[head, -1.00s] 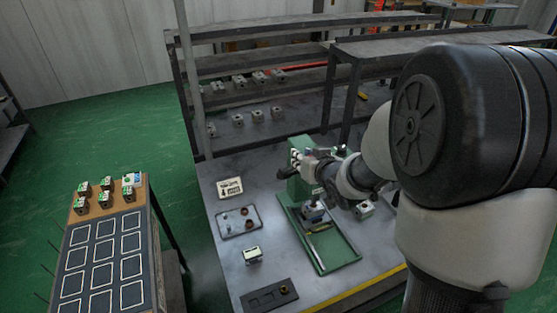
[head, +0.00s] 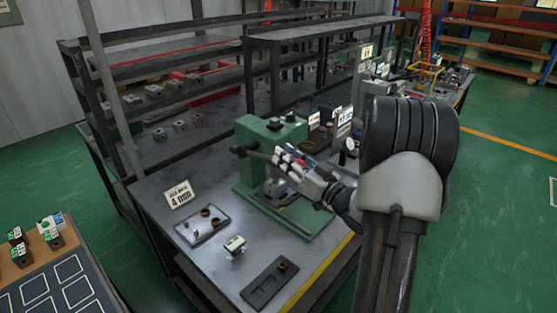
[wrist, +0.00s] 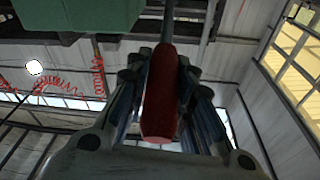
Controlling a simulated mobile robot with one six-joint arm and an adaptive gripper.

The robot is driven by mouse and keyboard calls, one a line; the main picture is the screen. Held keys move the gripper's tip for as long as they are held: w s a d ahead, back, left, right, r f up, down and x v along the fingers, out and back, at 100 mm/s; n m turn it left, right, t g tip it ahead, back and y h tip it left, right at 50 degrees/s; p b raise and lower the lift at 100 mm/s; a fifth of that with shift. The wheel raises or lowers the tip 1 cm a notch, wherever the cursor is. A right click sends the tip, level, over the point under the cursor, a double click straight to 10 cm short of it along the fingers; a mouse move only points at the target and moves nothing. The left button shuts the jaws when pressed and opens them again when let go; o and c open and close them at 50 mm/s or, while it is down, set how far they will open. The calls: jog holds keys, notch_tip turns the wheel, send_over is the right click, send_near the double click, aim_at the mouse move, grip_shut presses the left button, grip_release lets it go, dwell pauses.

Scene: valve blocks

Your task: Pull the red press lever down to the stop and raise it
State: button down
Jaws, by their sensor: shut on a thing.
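The green press (head: 262,130) stands on its green base plate (head: 318,220) on the grey workbench. My gripper (head: 284,158) is at the front of the press, in front of its column. In the wrist view my gripper (wrist: 160,95) is shut on the red press lever (wrist: 160,100). The red grip lies between the two fingers, and its grey rod runs up out of the picture. The green press body also shows at the top left of the wrist view (wrist: 75,15). In the head view my gripper and wrist hide most of the lever.
A tray (head: 203,226) with small rings, a white sign (head: 179,194), a small valve block (head: 234,244) and a dark fixture plate (head: 268,284) lie left and front of the press. Shelves (head: 150,75) stand behind. Signs and equipment (head: 343,122) stand on the right.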

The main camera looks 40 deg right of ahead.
jog(key=shift+s+f, duration=0.1)
jog(key=shift+f, duration=0.35)
jog(key=c, duration=1.7)
grip_release()
jog(key=o, duration=0.3)
jog(key=shift+r, duration=0.1)
jog(key=shift+o, duration=0.2)
jog(key=s+d+f, duration=0.1)
jog(key=s+f, duration=0.1)
jog(key=s, duration=0.9)
jog(key=shift+s+d, duration=0.2)
jog(key=shift+s, duration=0.2)
